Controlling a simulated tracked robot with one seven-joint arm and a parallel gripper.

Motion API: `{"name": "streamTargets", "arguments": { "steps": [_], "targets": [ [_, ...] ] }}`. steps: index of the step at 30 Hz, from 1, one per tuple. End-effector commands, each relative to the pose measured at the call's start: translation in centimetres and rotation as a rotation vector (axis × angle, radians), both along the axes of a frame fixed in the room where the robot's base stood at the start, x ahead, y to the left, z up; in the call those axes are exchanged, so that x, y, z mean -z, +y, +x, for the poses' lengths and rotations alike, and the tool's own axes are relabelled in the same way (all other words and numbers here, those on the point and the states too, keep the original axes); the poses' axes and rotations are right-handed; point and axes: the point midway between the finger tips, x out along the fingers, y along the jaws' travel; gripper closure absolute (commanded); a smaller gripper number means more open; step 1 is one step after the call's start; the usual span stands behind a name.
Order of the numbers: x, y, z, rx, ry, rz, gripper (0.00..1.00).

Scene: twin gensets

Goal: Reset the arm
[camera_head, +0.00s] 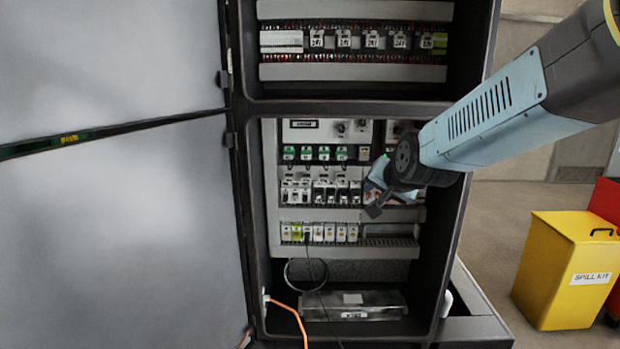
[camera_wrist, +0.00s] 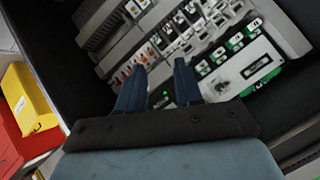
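My arm (camera_head: 490,110) reaches in from the upper right of the head view to the open electrical cabinet (camera_head: 460,230). My gripper (camera_head: 374,200) is at the right part of the cabinet's lower bay, in front of the middle breaker row (camera_head: 322,192). In the wrist view my gripper (camera_wrist: 158,88) shows two dark blue fingers spread apart, with nothing visible between them. Breakers and green-marked modules (camera_wrist: 222,55) lie beyond the fingertips. Whether the fingertips touch anything is not clear.
Large grey doors (camera_head: 110,220) stand open at the left. A yellow spill kit bin (camera_head: 565,270) and a red object (camera_head: 606,205) stand on the floor at right. An orange cable (camera_head: 292,311) hangs at the cabinet's lower left. A metal box (camera_head: 354,306) lies on the bay floor.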

Motion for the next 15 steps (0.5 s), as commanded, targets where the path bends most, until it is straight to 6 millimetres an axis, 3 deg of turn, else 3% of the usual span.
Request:
{"name": "streamTargets", "arguments": {
  "steps": [6,15],
  "targets": [
    [-1.3,-3.0,-6.8,-0.1,0.113,-0.164,0.65],
    [-1.5,-6.7,-16.9,-0.235,0.291,-0.37,0.65]
  ]
}}
